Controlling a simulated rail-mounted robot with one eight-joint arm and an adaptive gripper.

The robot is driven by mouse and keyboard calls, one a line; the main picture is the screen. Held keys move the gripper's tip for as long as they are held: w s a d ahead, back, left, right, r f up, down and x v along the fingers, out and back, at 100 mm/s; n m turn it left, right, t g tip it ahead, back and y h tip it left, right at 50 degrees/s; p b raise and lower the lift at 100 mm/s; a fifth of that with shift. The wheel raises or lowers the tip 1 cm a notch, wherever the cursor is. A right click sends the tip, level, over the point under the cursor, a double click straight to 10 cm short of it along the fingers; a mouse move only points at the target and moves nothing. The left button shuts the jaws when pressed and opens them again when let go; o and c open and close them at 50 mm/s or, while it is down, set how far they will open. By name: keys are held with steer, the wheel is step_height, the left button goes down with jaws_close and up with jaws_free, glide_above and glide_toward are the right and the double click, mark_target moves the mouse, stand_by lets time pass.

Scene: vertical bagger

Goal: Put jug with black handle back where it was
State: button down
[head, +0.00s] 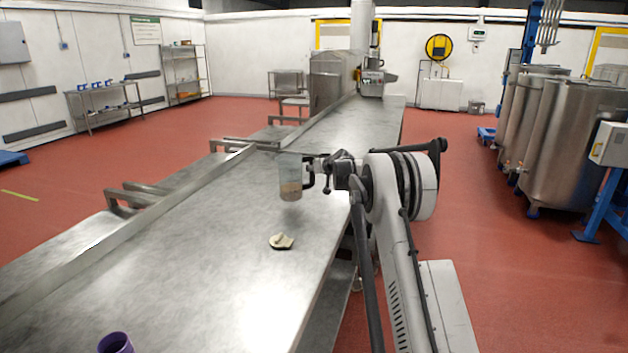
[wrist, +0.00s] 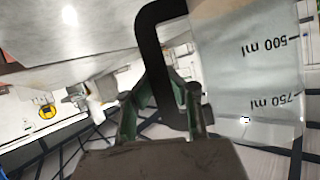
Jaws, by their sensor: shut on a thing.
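The jug with black handle (head: 290,178) is a clear measuring jug with some brownish content in its lower part, seen in the head view above the steel table. In the wrist view the jug (wrist: 245,65) shows its 500 ml and 750 ml marks. My gripper (head: 312,172) is at the jug's right side, shut on its black handle (wrist: 150,45). In the wrist view my gripper's fingers (wrist: 165,110) stand on either side of the handle. The jug looks roughly upright and appears held a little above the table; its exact clearance is hard to tell.
The long steel table (head: 200,265) is largely clear. A small pale lid-like object (head: 281,242) lies on it, nearer than the jug. A purple cup (head: 115,343) stands at the near edge. A raised metal rail (head: 130,235) runs along the table's left side. Steel tanks (head: 570,140) stand far right.

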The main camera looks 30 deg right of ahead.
steer(key=shift+d+f, duration=0.2)
steer(key=shift+f, duration=0.55)
steer(key=shift+d+f, duration=0.15)
steer(key=shift+f, duration=0.65)
steer(key=shift+d+f, duration=0.2)
steer(key=shift+f, duration=0.55)
steer(key=shift+w+f, duration=0.1)
steer(key=shift+f, duration=0.05)
steer(key=c, duration=1.9)
jaws_free()
steer(key=shift+o, duration=0.2)
